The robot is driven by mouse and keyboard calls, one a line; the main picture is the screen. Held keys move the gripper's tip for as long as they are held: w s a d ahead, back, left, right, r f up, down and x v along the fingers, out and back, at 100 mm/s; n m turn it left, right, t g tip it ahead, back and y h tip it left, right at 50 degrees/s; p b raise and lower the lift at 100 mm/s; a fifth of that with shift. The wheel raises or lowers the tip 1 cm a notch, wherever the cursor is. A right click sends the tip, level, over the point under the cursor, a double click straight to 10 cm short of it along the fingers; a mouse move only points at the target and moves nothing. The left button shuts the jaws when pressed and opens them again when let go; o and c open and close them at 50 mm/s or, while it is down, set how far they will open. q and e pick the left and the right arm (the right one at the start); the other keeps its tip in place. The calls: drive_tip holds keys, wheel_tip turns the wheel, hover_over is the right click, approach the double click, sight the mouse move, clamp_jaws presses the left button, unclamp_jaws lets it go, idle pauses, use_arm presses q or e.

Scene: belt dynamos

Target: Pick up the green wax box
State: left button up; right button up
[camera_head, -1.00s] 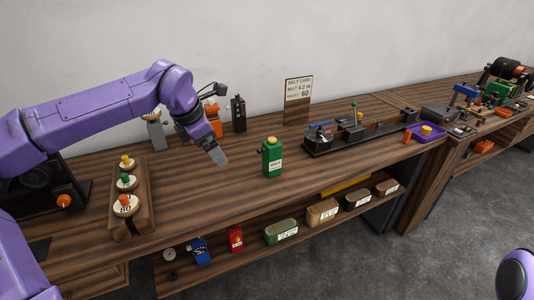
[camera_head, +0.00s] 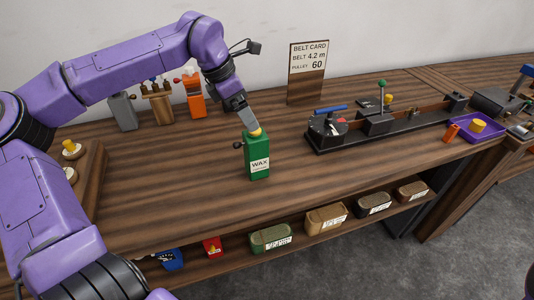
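The finger gap is hidden from this angle. My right gripper is not in view.
A belt card (camera_head: 306,72) stands behind the box. A black fixture (camera_head: 385,127) and a purple tray (camera_head: 474,129) are to the right. Orange (camera_head: 195,97) and grey (camera_head: 122,112) tools stand at the back left. Labelled bins (camera_head: 270,238) sit on the lower shelf.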

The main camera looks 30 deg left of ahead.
sight(254, 135)
use_arm(q)
drive_tip(key=shift+f, duration=0.45)
drive_tip(key=x, duration=0.3)
drive_tip(key=p+x, duration=0.1)
drive_tip(key=x, duration=0.2)
drive_tip(key=p+x, duration=0.1)
drive_tip(key=x, duration=0.2)
drive_tip(key=shift+s+f, duration=0.3)
drive_tip(key=shift+f, duration=0.2)
drive_tip(key=shift+w+d+f, duration=0.1)
drive_tip(key=shift+w+f, duration=0.1)
drive_tip(key=shift+f, duration=0.1)
drive_tip(key=shift+r, duration=0.1)
drive_tip(key=c, duration=1.4)
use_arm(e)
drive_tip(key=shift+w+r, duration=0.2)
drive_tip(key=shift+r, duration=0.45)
